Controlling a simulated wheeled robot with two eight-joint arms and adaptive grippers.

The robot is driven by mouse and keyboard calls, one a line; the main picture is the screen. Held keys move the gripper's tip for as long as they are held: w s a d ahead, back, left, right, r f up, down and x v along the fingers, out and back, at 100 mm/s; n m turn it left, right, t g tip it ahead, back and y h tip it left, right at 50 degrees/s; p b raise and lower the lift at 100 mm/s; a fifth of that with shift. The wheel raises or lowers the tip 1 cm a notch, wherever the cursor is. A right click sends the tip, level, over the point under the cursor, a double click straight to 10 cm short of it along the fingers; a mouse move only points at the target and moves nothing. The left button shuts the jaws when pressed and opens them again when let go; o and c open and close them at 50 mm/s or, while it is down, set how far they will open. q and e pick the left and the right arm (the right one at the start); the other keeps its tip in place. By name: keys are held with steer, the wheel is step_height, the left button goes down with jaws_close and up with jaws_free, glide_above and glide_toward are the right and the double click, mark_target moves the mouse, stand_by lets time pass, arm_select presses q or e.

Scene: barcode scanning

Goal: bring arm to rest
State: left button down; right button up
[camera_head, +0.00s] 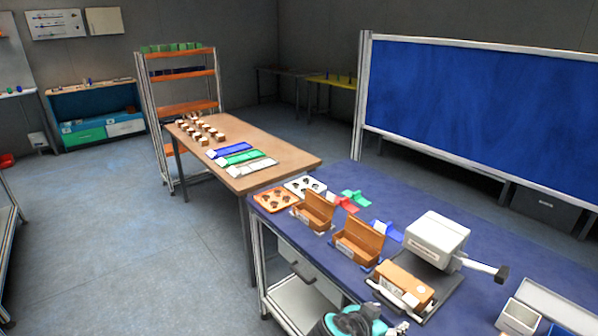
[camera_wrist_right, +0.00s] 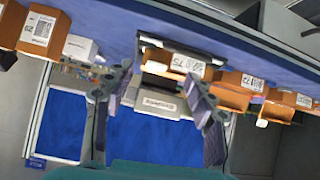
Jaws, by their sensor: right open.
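My right gripper (camera_head: 398,327) is at the bottom edge of the head view, by the front of the blue table, mostly cut off. In the right wrist view the right gripper (camera_wrist_right: 158,95) has its fingers spread wide with nothing between them. A closed brown box (camera_head: 403,283) lies on a dark plate in front of the white scanner-like device (camera_head: 437,239). In the wrist view a labelled brown box (camera_wrist_right: 180,63) shows beyond the fingertips, apart from them. My left gripper is in neither view.
Two open brown boxes (camera_head: 358,243) stand left of the device on the blue table (camera_head: 480,297). White bins (camera_head: 518,316) are at the right. A wooden table (camera_head: 285,161) adjoins at the back left.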

steer(key=s+a+n+y, duration=0.7)
steer(key=s+n+y, duration=0.2)
steer(key=n, duration=0.1)
steer(key=shift+s+f+t, duration=0.3)
steer(key=shift+f+t, duration=0.1)
steer(key=shift+f, duration=0.05)
